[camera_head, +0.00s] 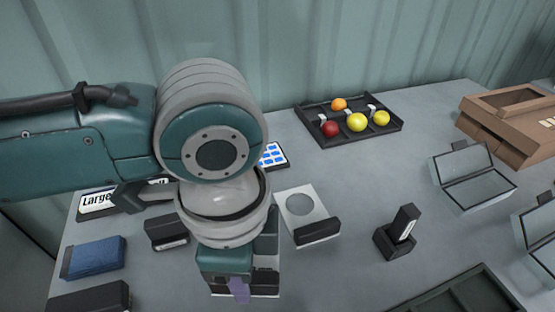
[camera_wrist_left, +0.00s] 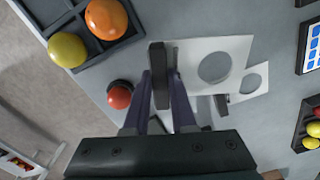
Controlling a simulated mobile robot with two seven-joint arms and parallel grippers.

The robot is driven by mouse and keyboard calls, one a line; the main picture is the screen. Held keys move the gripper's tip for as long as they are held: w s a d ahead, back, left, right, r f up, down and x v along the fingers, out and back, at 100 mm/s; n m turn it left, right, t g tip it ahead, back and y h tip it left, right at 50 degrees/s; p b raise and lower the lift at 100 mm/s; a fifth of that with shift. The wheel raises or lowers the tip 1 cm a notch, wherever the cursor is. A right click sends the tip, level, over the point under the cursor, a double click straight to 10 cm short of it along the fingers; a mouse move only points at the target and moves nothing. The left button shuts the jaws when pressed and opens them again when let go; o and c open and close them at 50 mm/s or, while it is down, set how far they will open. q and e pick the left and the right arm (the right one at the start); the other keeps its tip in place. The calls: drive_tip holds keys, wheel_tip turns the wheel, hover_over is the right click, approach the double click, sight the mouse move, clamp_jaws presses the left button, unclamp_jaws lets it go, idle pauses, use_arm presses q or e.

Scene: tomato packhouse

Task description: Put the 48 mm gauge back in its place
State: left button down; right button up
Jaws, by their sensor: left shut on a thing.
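My left gripper (camera_head: 240,288) shows below the arm in the head view, fingers pointing down. In the left wrist view my left gripper (camera_wrist_left: 163,78) is shut on the black handle of a white gauge plate (camera_wrist_left: 241,49) with a large round hole. In the head view the arm and gripper hide most of this held gauge. A second gauge with a smaller hole (camera_wrist_left: 260,94) lies beyond it. In the head view that white plate (camera_head: 290,194) lies flat, its black handle towards me. I cannot read either size. My right gripper is not in view.
A black tray (camera_head: 385,129) with tomatoes stands at the back. A black stand (camera_head: 396,246) holding an upright device is right of the gauges. Open grey boxes (camera_head: 476,188) and a cardboard box (camera_head: 515,135) are farther right. A blue case (camera_head: 93,257) lies left.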

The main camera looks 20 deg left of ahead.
sight(249, 308)
use_arm(q)
wheel_tip(249, 308, down, 4)
drive_tip(key=b, duration=0.3)
drive_tip(key=shift+r+b, duration=0.15)
drive_tip(key=shift+b, duration=0.2)
drive_tip(key=shift+f+b, duration=0.65)
drive_tip(key=shift+f, duration=1)
drive_tip(key=shift+f, duration=0.4)
drive_tip(key=c, duration=0.7)
unclamp_jaws()
drive_tip(key=shift+c, duration=1.4)
drive_tip(key=shift+r, duration=0.1)
